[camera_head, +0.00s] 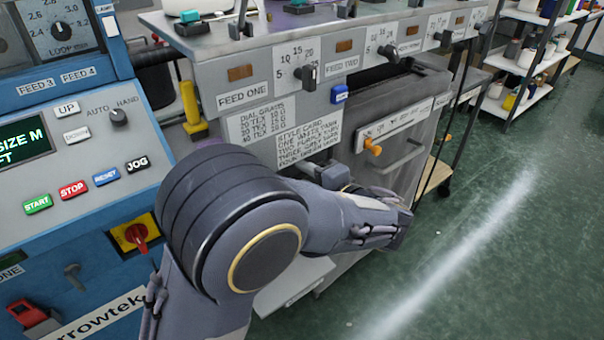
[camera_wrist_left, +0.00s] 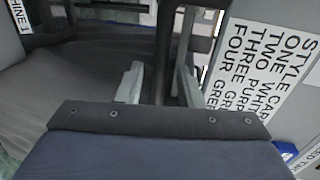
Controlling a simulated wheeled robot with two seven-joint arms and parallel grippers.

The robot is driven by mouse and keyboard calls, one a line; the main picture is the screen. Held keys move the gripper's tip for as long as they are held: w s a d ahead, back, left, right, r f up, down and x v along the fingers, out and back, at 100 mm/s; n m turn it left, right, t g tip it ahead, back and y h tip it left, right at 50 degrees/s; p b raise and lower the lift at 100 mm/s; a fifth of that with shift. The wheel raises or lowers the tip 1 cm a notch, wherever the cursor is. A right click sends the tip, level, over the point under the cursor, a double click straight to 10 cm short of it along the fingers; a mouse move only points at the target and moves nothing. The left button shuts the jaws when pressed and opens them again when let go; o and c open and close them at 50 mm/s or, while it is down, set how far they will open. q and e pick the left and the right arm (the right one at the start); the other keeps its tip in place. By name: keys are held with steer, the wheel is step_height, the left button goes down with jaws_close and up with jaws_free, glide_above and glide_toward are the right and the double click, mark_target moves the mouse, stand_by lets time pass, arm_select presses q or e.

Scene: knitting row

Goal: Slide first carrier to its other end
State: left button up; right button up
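My left gripper (camera_head: 302,168) is beside the grey machine front, just below the style card, and points left. My own arm hides part of it. In the left wrist view its two pale fingers (camera_wrist_left: 160,84) stand apart, with a dark upright shape behind and between them; I see nothing clearly gripped. No part is plainly labelled as a carrier. My right gripper is not in view.
The style card (camera_head: 300,138) is close beside the gripper. The blue control panel (camera_head: 75,165) is at left. The green floor (camera_head: 480,240) is open at right.

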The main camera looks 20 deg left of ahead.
arm_select(q)
steer(key=shift+x, duration=0.9)
jaws_close()
